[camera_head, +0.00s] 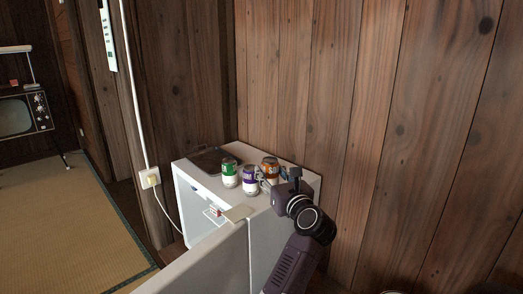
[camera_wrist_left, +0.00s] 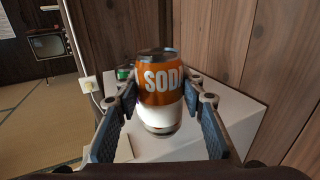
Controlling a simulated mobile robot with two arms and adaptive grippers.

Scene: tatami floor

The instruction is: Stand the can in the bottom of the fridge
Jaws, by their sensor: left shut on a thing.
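An orange and white soda can (camera_head: 270,167) is at the back of the white fridge top (camera_head: 290,160). My left gripper (camera_head: 273,182) reaches it from the right and is shut on it. In the left wrist view the can (camera_wrist_left: 160,85) stands upright between the two fingers (camera_wrist_left: 160,100). I cannot tell whether its base touches the top. The small fridge (camera_head: 186,208) stands against the wood wall. A white panel (camera_head: 205,268) in front looks like its opened door. The fridge's bottom inside is hidden. My right gripper is not in view.
A green can (camera_head: 230,172) and a purple can (camera_head: 249,181) stand close to the left of the orange can. A dark flat tray-like thing (camera_head: 206,162) lies at the back left of the top. A wall socket with a cord (camera_head: 150,178) is left of the fridge.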

